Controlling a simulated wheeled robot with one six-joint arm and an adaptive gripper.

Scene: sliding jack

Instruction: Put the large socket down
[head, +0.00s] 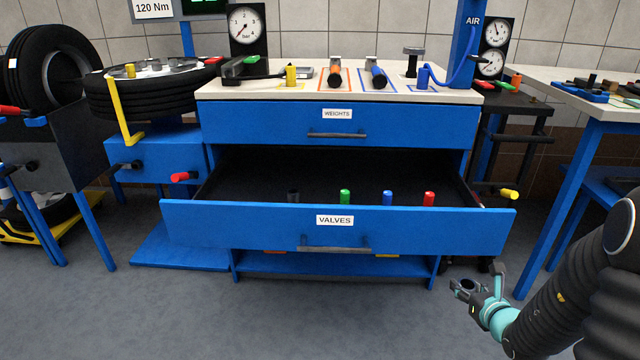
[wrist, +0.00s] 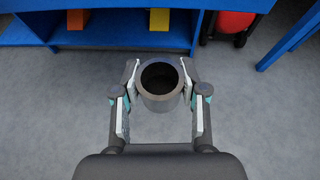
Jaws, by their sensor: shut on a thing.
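The large socket (wrist: 160,98) is a dark grey hollow cylinder, seen open end up in the wrist view. My gripper (wrist: 160,82) is shut on it, with one pale finger pad on each side. In the head view my gripper (head: 480,290) is at the lower right, in front of the blue cabinet and above the grey floor. The socket (head: 466,286) shows there as a small dark shape between the fingers.
The VALVES drawer (head: 420,233) stands open, with black, green, blue and red pieces inside. The WEIGHTS drawer (head: 400,127) is shut. The worktop (head: 440,95) holds weights, orange and blue tools and a gauge (head: 247,25). A side table (head: 575,105) is right.

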